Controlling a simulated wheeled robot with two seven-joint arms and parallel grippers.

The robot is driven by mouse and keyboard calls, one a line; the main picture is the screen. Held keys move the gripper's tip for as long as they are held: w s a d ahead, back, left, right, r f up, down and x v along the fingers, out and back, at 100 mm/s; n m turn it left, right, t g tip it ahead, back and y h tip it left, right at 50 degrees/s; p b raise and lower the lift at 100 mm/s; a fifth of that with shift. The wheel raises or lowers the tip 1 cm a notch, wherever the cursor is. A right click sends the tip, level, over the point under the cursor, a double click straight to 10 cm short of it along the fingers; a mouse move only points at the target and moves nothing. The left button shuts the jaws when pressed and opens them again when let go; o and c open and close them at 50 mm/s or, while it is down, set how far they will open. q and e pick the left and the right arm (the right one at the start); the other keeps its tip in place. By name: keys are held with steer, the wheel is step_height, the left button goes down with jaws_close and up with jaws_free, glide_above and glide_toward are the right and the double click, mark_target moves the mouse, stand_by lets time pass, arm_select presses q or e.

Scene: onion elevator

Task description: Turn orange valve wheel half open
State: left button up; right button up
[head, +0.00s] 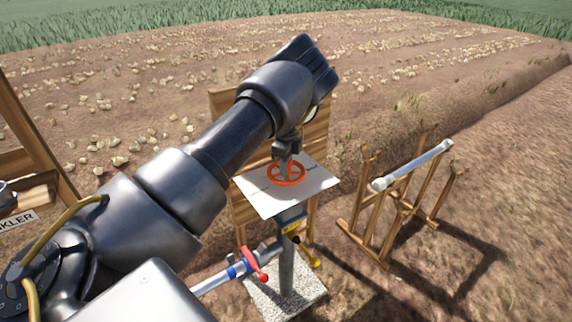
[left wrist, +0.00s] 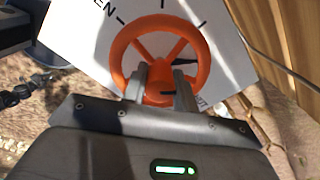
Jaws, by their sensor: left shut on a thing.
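The orange valve wheel (head: 288,173) lies over a white dial plate (head: 258,199) on top of a grey post. In the left wrist view the wheel (left wrist: 203,55) shows its rim and spokes, with tick marks and part of a word ending in "EN" on the white plate (left wrist: 90,38). A dark pointer shows inside the rim, at the right. My left gripper (head: 287,150) reaches down onto the wheel from above. In the left wrist view its fingers (left wrist: 160,82) are shut on the near part of the wheel, partly hiding the hub. My right gripper is not in view.
A wooden board (head: 222,103) stands behind. A wooden rack with a grey tube (head: 412,165) stands at right.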

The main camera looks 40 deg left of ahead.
arm_select(q)
steer(key=n, duration=0.6)
steer(key=shift+r+n, duration=0.1)
steer(key=shift+n, duration=0.8)
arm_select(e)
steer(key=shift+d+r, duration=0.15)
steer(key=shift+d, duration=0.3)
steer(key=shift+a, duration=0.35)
arm_select(q)
steer(key=o, duration=0.8)
steer(key=shift+o, duration=0.9)
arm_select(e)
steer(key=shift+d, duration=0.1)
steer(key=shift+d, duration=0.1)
